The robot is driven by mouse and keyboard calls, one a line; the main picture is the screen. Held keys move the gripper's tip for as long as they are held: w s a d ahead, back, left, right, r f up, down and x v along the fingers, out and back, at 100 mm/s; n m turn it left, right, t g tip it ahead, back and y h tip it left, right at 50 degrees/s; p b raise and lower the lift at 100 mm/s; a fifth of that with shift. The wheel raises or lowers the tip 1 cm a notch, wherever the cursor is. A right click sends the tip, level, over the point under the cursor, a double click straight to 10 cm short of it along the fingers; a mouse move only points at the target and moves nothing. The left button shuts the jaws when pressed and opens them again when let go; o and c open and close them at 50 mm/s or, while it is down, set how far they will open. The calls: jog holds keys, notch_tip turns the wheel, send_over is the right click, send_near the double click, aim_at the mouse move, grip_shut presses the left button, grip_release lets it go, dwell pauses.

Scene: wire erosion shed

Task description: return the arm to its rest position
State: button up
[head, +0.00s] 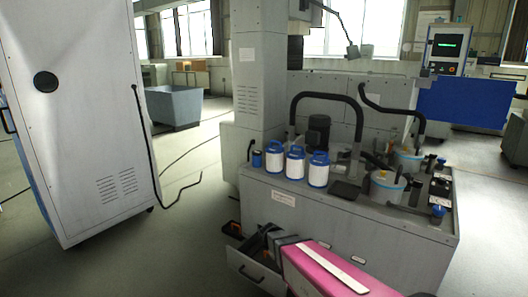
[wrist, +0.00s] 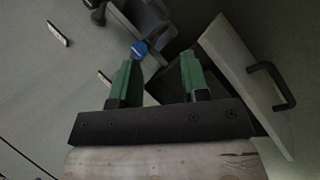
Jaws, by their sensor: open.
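My gripper (wrist: 160,72) shows in the wrist view with two green fingers set wide apart on a dark bar. The fingers are open, and I see nothing held between them. In the head view my arm reaches in from the bottom right, and its dark end is over an open grey drawer (head: 250,274) low on the machine cabinet. The drawer's pale front with a black handle also shows at the right of the wrist view (wrist: 240,75). The green fingers cannot be made out in the head view.
The grey machine cabinet (head: 400,228) carries several white bottles with blue tops (head: 295,163), hoses and pots. A tall grey cabinet (head: 85,120) stands at the left, with a loose black cable beside it. The floor (head: 185,240) between them is mostly clear.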

jog(key=s+d+r+m+y, duration=0.1)
jog(key=s+d+r+y, duration=0.2)
jog(key=d+r, duration=0.1)
jog(key=s+d+r+m+t+y, duration=0.1)
jog(key=s+d+r+y, duration=0.2)
jog(key=r, duration=0.4)
jog(key=shift+s+d+r, duration=0.3)
jog(key=shift+s+d, duration=0.25)
jog(key=shift+d, duration=0.2)
